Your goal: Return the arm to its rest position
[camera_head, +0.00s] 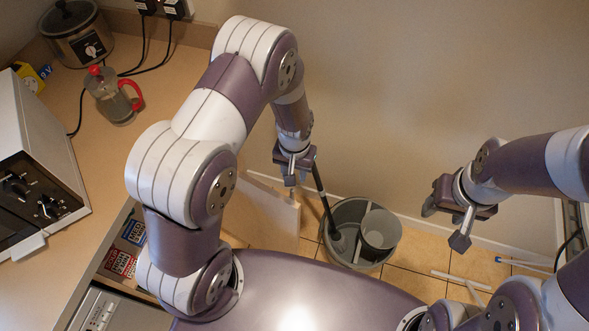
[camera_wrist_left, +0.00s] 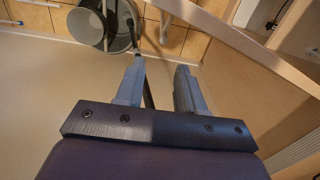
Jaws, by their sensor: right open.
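My left gripper (camera_head: 290,172) hangs at the end of the left arm, above the floor near the end of the counter. In the left wrist view its two fingers (camera_wrist_left: 160,88) stand apart, so it is open. A dark handle (camera_wrist_left: 148,88) shows in the gap, close to the left finger; I cannot tell whether they touch. In the head view the handle (camera_head: 322,188) leans out of a grey bucket (camera_head: 353,262), its top beside my left gripper. My right gripper (camera_head: 445,222) is open and empty, over the floor at right.
The counter (camera_head: 75,185) at left holds a slow cooker (camera_head: 80,35), a red-handled coffee press (camera_head: 117,100) and a white appliance (camera_head: 35,160). An open drawer (camera_head: 125,250) and a cabinet panel (camera_head: 270,208) lie below. White strips (camera_head: 460,281) are on the tiled floor at right.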

